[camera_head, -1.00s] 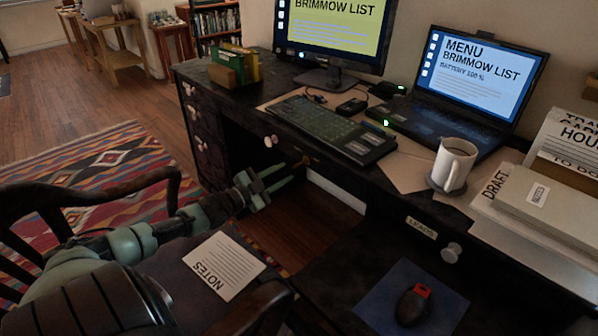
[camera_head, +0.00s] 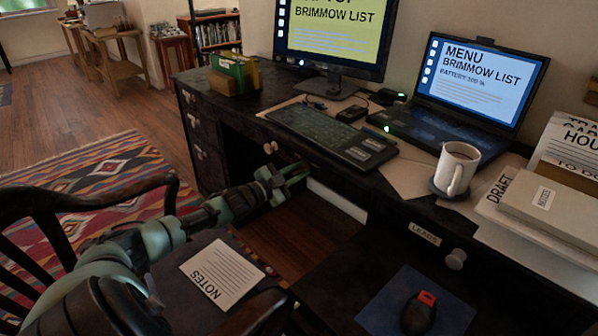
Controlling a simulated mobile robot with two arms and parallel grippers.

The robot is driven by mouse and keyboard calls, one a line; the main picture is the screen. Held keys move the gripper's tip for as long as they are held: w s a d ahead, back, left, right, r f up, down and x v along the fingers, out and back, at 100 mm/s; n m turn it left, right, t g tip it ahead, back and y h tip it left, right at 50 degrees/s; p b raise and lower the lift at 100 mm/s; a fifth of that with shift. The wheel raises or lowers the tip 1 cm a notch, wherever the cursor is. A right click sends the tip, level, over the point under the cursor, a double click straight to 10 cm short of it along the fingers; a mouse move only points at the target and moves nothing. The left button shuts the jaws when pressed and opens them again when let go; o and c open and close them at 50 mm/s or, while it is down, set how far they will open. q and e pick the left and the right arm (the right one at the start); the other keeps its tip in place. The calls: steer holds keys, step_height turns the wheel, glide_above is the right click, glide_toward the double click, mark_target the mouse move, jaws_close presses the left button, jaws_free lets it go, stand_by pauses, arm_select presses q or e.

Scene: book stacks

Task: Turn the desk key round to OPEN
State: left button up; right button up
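My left gripper (camera_head: 301,170) reaches in from the left to the front edge of the dark desk (camera_head: 215,107), just below the keyboard. Its two green fingers look parted, with a gap between them. The tips are at the spot on the desk front where the small brass-coloured key was visible. The key is now hidden or too small to make out behind the fingers, so I cannot tell whether they touch it. No OPEN marking is readable. My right gripper is not in view.
A keyboard (camera_head: 332,137), mug (camera_head: 457,168) and laptop (camera_head: 455,95) stand on the desk. A chair (camera_head: 48,215) and a notes sheet (camera_head: 222,272) lie near my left arm. The legroom under the desk is open.

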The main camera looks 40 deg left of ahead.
arm_select(q)
jaws_close()
